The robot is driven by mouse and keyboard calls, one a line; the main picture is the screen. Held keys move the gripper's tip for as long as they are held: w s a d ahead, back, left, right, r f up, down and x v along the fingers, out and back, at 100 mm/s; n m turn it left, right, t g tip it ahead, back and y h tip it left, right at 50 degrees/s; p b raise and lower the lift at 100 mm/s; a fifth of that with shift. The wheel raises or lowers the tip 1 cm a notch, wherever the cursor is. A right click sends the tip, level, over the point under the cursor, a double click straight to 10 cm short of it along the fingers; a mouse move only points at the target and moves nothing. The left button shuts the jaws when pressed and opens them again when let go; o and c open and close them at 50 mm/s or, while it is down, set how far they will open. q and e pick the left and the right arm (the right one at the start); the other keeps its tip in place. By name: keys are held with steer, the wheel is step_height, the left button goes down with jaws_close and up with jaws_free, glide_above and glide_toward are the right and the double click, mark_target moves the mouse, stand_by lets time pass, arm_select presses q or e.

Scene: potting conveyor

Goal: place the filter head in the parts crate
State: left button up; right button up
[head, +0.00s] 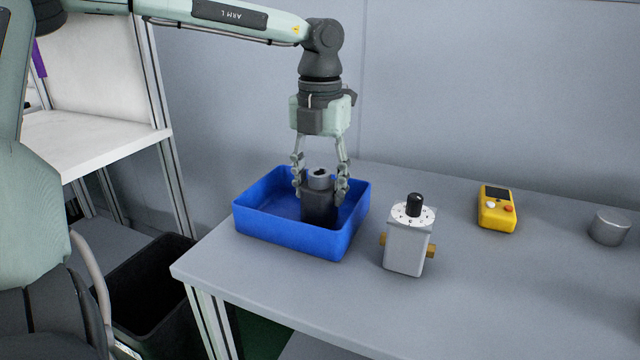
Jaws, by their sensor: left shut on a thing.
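The filter head appears to be the dark grey part with a lighter round top (319,207), seen in the head view. My left gripper (320,187) points down and is shut on this part, with one finger on each side. The part is upright inside the blue parts crate (290,236), toward its right side. Whether its base touches the crate floor is hidden by the front wall. The rest of the crate floor that shows is bare. My right gripper is not in view.
A white box-shaped device with a black knob (405,245) and brass side fittings stands right of the crate. A yellow handheld unit (497,212) and a grey cylinder (609,228) lie farther right. A black bin (150,290) stands below the table's left edge.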

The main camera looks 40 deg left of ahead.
arm_select(q)
steer(key=shift+f, duration=0.1)
steer(key=o, duration=1.4)
step_height(320, 180, up, 12)
steer(key=shift+r, duration=0.1)
